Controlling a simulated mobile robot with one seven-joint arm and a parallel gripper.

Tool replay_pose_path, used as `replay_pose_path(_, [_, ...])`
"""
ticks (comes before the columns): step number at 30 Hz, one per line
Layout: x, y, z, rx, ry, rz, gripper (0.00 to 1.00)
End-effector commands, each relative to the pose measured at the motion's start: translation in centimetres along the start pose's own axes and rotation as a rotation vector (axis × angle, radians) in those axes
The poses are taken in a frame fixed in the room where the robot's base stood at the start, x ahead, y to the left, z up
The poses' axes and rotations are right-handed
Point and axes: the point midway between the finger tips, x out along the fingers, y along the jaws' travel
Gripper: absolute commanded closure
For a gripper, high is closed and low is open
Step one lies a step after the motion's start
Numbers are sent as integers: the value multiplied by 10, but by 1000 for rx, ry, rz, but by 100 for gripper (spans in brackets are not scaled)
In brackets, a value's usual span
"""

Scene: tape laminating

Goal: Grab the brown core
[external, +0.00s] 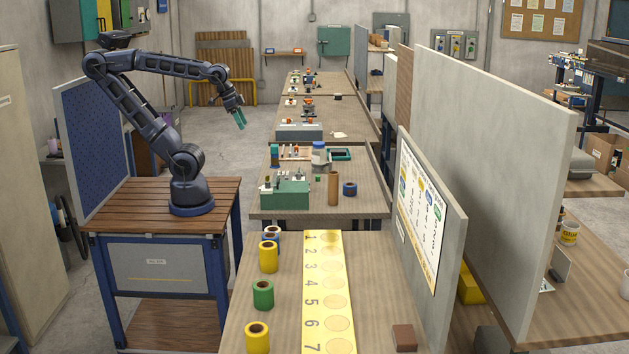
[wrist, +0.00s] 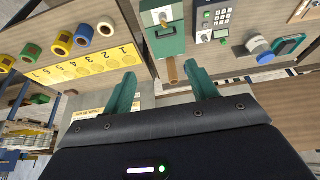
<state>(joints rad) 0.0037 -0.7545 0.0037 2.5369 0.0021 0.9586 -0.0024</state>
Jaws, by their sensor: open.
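The brown core (external: 333,188) is an upright tube on the near edge of the middle workbench, just left of a blue tape roll (external: 350,189). In the wrist view the brown core (wrist: 172,72) shows between my fingers, close to the right fingertip and well beyond it. My gripper (external: 239,119) has green fingers and hangs in the air at the upper left, away from the core. In the wrist view my gripper (wrist: 162,80) is open with nothing between its fingers.
A green machine (external: 286,193) and a white-bodied jar (external: 319,154) stand near the core. The near table holds a yellow numbered strip (external: 325,290), a green roll (external: 263,295), yellow rolls (external: 268,257) and a brown block (external: 404,338). Grey partition panels (external: 450,215) stand on the right.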

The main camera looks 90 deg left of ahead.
Motion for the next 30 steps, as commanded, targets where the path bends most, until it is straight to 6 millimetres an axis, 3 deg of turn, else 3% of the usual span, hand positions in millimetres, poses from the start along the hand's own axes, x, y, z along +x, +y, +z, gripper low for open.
replay_pose_path(6, [0,0,0,0,0,0,42])
replay_pose_path(9, [0,0,0,0,0,0,33])
replay_pose_path(19, [2,1,-5,10,-4,6,33])
replay_pose_path(23, [10,3,-23,48,-14,27,33])
replay_pose_path(30, [38,8,-72,159,-32,88,33])
